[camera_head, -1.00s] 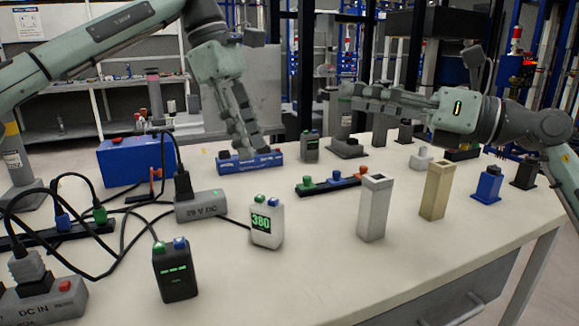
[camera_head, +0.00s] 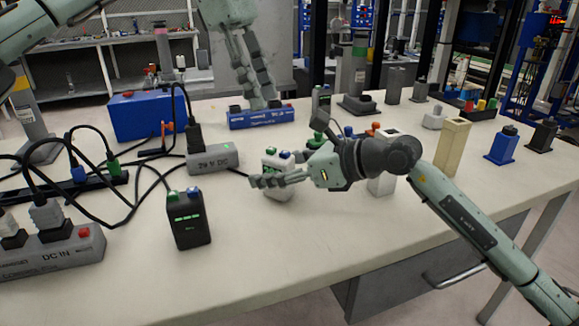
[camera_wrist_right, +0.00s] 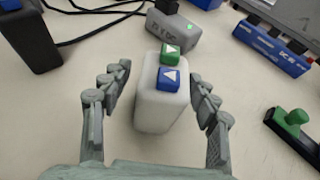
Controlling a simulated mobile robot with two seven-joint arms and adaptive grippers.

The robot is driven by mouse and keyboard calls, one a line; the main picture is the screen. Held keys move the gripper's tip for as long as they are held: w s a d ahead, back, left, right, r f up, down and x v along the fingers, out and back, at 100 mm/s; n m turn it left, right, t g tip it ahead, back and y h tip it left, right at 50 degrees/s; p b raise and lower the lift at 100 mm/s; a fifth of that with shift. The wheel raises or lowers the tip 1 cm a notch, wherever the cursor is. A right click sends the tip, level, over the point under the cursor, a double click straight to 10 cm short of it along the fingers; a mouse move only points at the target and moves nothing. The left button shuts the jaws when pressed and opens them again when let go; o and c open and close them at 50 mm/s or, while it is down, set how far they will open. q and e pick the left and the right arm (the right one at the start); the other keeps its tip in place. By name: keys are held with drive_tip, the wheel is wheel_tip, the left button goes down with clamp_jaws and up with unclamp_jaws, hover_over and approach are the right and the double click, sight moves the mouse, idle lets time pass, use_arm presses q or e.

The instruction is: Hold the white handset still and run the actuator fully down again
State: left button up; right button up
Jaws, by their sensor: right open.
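The white handset (camera_head: 277,162) stands upright on the table, its front partly hidden by my right gripper in the head view. In the right wrist view the handset (camera_wrist_right: 158,108) shows a green and a blue arrow button on top. My right gripper (camera_wrist_right: 159,80) is open, with one finger on each side of the handset; in the head view it (camera_head: 268,182) reaches in from the right. My left gripper (camera_head: 263,103) points down at the blue bar (camera_head: 262,119); its opening is unclear. Several upright columns stand about, and I cannot tell which is the actuator.
A black handset (camera_head: 187,222) stands in front, left of the white one. A grey 24 V DC block (camera_head: 213,159) and loose cables lie behind it. A white post (camera_head: 383,183) is partly behind my right arm; a beige post (camera_head: 453,148) stands farther right.

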drive_tip(key=shift+x, duration=1.4)
drive_tip(key=shift+c, duration=0.4)
drive_tip(key=c, duration=1.2)
use_arm(q)
clamp_jaws()
use_arm(e)
clamp_jaws()
